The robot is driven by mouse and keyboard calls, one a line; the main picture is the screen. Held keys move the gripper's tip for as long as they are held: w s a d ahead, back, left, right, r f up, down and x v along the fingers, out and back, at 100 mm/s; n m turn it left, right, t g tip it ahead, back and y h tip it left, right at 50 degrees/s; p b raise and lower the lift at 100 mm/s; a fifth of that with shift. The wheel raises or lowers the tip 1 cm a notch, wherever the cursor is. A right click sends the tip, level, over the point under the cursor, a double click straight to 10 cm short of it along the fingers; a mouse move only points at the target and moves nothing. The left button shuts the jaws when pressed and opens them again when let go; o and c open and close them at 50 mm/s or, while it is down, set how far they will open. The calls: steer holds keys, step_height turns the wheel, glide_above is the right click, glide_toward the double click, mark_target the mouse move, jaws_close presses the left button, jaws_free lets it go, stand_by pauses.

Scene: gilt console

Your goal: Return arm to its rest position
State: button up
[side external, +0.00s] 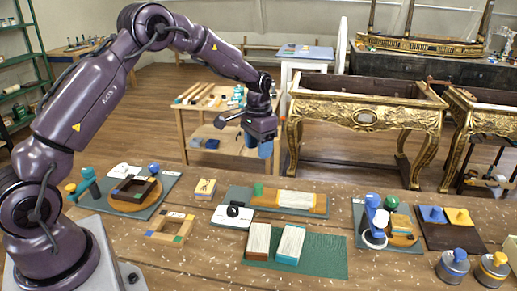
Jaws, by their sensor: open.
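My gripper (265,150) hangs from my purple arm, with its blue fingertips pointing down. It is raised above the back edge of the wooden workbench (200,262), with the low side table behind it in the picture. It is open, and no object shows between its fingers. It appears clear of everything on the bench.
Green mats (322,262) on the bench carry blocks and fixtures. A dark wooden frame (136,190) sits at left, a light frame (171,226) nearer the middle. A gilt console (366,115) stands behind.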

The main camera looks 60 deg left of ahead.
steer(key=s+d+r+t, duration=0.2)
steer(key=s+d+r, duration=0.2)
steer(key=s, duration=0.5)
steer(key=s+d+r+t, duration=0.1)
steer(key=s+d+r, duration=0.4)
steer(key=s+r, duration=0.3)
steer(key=s+d+r+t, duration=0.2)
steer(key=s+d+r, duration=0.2)
steer(key=s+r, duration=0.3)
steer(key=s, duration=0.4)
steer(key=shift+d+t, duration=0.3)
steer(key=shift+d, duration=0.1)
stand_by(0.7)
